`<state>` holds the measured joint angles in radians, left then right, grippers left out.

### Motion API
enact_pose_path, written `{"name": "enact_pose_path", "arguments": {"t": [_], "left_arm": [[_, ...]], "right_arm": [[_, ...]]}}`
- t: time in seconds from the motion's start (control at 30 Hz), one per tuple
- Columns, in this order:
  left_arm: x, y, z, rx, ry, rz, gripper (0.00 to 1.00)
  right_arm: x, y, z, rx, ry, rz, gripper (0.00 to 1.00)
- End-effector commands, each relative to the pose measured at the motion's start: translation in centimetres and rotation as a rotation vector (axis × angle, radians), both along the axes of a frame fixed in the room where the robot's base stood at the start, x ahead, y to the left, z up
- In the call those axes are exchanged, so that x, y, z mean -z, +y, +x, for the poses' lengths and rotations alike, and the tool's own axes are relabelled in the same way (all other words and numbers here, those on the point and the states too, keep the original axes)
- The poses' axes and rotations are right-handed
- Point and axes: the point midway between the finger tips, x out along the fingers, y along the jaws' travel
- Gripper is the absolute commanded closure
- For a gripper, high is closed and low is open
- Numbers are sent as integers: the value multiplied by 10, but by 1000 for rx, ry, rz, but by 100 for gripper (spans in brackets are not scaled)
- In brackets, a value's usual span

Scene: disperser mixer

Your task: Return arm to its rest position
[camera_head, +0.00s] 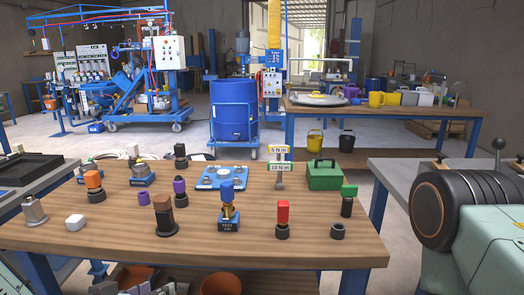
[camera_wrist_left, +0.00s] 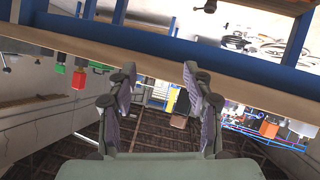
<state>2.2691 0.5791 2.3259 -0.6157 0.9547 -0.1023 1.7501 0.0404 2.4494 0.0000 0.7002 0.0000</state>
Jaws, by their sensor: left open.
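My left gripper (camera_wrist_left: 160,82) shows in the left wrist view with its two dark fingers spread wide apart. Nothing is between the fingers. The wrist picture is upside down, with the dark roof at the bottom and a wooden tabletop edge (camera_wrist_left: 150,60) crossing above the fingers. I cannot make out either gripper in the head view. The wooden workbench (camera_head: 200,245) in the head view holds several coloured tools and fittings, and no gripper is seen touching them.
A green machine with a black roller (camera_head: 445,205) stands at right.

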Motion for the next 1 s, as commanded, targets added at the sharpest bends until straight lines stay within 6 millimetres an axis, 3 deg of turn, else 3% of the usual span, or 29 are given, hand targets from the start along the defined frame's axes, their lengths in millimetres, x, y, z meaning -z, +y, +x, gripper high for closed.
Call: {"name": "enact_pose_path", "arguments": {"t": [0.03, 0.17, 0.3, 0.5, 0.6, 0.73, 1.0], "left_arm": [[23, -1, -15, -19, 94, 10, 49], [83, 1, -66, -93, 365, 50, 49], [140, 5, -141, -162, 647, 130, 49], [187, 11, -247, -181, 937, 289, 49], [198, 8, -279, -132, 999, 342, 49], [204, 6, -296, -105, 1031, 360, 49], [205, 6, -298, -105, 1034, 360, 49]], "right_arm": [[0, 0, 0, 0, 0, 0, 100], [0, 0, 0, -1, 1, 0, 100], [0, 0, 0, 0, 1, 0, 100], [0, 0, 0, 0, 1, 0, 100], [0, 0, 0, 0, 1, 0, 100], [0, 0, 0, 0, 1, 0, 100], [0, 0, 0, -1, 1, 0, 100]]}}
